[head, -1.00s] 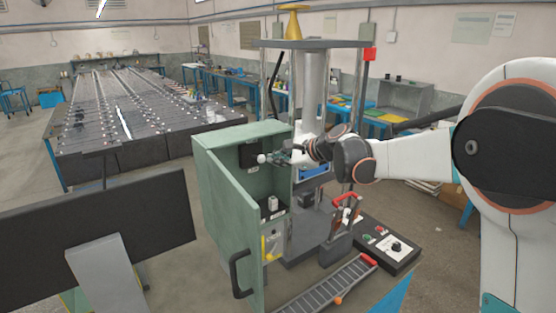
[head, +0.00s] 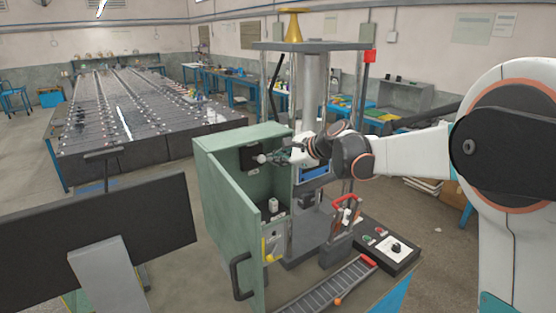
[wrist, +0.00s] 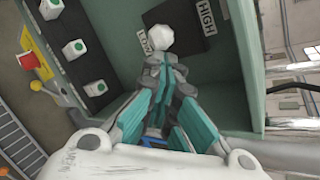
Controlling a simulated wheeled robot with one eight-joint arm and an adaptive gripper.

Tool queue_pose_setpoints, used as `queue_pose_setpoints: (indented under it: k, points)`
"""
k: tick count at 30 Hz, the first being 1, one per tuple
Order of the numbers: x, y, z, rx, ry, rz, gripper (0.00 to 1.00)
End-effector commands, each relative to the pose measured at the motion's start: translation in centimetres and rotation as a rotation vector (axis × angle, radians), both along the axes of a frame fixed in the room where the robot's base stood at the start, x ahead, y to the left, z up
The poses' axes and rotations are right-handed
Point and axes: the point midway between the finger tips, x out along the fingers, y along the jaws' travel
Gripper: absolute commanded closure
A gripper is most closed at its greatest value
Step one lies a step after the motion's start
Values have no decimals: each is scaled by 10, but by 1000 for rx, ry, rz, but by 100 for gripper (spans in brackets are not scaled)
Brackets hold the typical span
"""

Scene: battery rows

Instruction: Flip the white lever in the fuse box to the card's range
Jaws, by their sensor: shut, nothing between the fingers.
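The green fuse box (head: 222,158) stands open at the centre of the head view. Inside it, a black lever plate (wrist: 182,14) carries a LOW label (wrist: 144,42) and a HIGH label (wrist: 206,15). The white lever's knob (wrist: 160,38) shows on the LOW side in the wrist view, and also in the head view (head: 261,158). My gripper (wrist: 166,68) is shut and empty, its fingertips right at the knob and overlapping it in view; I cannot tell whether they touch. The lever's stem is hidden. I cannot make out the card.
Several white blocks with green dots (wrist: 74,49) sit in a row inside the box. The box's door with a black handle (head: 240,276) hangs open at the front. A black control box (head: 394,249) and a red-handled device (head: 345,203) stand to the right.

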Motion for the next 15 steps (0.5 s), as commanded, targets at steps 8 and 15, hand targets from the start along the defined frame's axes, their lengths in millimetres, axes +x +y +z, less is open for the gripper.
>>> queue_pose_setpoints:
  k: [8,15]
  points:
    - [0,0,7,0,1,1,100]
    - [0,0,16,0,0,0,100]
